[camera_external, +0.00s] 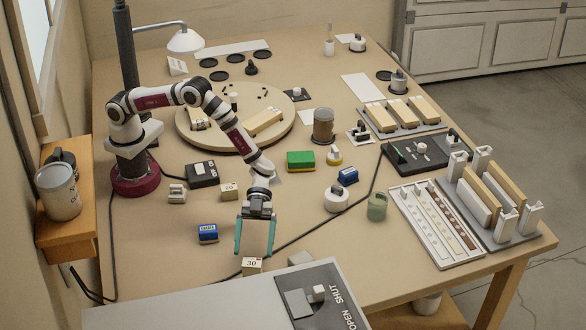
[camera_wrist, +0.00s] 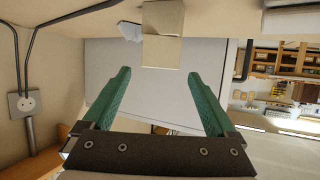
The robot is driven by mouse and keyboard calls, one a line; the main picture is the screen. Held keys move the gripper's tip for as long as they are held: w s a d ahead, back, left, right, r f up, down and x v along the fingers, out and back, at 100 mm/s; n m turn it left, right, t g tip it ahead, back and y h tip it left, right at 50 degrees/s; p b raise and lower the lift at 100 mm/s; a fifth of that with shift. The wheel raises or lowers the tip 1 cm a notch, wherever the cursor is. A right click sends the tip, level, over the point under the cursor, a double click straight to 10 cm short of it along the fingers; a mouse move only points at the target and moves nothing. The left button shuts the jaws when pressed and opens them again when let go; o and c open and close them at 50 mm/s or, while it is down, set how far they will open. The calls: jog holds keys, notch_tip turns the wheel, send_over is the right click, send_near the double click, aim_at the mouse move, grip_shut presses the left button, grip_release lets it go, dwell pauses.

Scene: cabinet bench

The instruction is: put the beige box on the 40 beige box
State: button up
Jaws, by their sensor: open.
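A small beige box marked 30 (camera_external: 251,267) stands near the front edge of the bench, by the grey panel. A second small beige box (camera_external: 229,191) stands further back, left of my wrist; its marking looks like a number, but I cannot read it surely. My gripper (camera_external: 254,250) points down with its two green fingers wide apart and nothing between them. Its tips are just above and behind the box marked 30. In the wrist view, a beige box (camera_wrist: 162,50) shows ahead of my open gripper (camera_wrist: 158,75), roughly centred between the fingers and beyond their tips.
A blue box (camera_external: 208,233) lies left of my gripper. A white round object (camera_external: 336,198) and a green jar (camera_external: 377,207) stand to the right. The grey OPEN/SHUT panel (camera_external: 270,306) borders the front. A dark cable crosses the bench near my gripper.

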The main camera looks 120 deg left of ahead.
jog(key=v, duration=0.7)
jog(key=s+r+n+g+y, duration=0.1)
jog(key=s+r+g+y, duration=0.2)
jog(key=s+r, duration=0.55)
jog(key=s+r+n+g+y, duration=0.1)
jog(key=s+r+g+y, duration=0.2)
jog(key=s, duration=1.1)
jog(key=s+a+n+y, duration=0.6)
jog(key=s+a, duration=0.6)
jog(key=s, duration=0.4)
jog(key=shift+s+a+r+t+y, duration=0.2)
jog(key=shift+s+t+y, duration=0.15)
jog(key=shift+y, duration=0.75)
